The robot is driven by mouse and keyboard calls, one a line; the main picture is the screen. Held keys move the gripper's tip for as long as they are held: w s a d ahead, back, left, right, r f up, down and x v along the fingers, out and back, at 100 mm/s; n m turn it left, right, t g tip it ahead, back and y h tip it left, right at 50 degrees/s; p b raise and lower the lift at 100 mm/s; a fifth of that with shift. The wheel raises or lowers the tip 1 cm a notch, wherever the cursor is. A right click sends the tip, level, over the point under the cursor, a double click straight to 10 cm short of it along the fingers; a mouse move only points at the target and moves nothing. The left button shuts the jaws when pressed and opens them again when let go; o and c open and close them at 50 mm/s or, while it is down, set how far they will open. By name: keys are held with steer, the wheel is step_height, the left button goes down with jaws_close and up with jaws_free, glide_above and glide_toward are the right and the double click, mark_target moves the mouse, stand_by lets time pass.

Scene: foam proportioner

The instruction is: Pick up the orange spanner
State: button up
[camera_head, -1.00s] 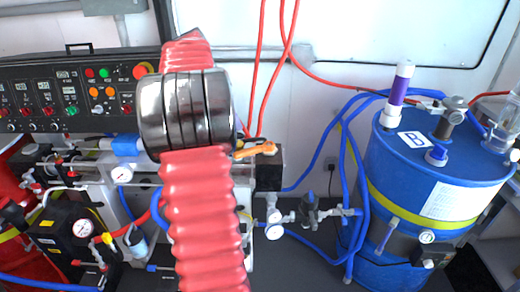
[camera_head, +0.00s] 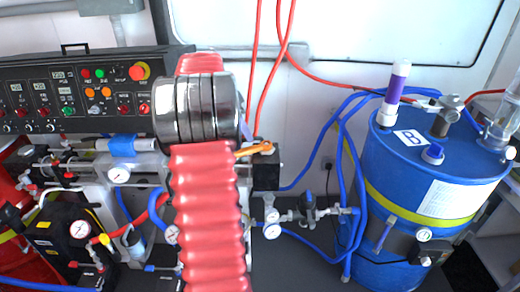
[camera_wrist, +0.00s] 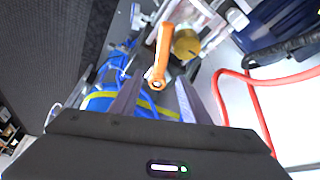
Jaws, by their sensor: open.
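The orange spanner (camera_head: 257,149) shows just right of my arm in the head view, by a dark block at the end of the machine's pipework. Its left end is hidden behind my arm. In the wrist view the spanner (camera_wrist: 163,52) points away from me, with its ring end nearest. My gripper (camera_wrist: 158,96) is open, its two dark fingers pointing toward the spanner. The ring end appears between the fingertips in the picture. I cannot tell its exact depth, and no contact shows.
A brass-coloured round part (camera_wrist: 187,43) sits beside the spanner. A red hose (camera_wrist: 255,92) curves on the right of the wrist view. A blue drum (camera_head: 400,185) with blue hoses stands right in the head view. A black control panel (camera_head: 75,92) and gauges are left.

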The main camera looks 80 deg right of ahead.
mark_target(254, 147)
steer(key=shift+x, duration=1.25)
steer(key=shift+x, duration=2.65)
steer(key=shift+r, duration=0.1)
steer(key=shift+c, duration=0.4)
jaws_close()
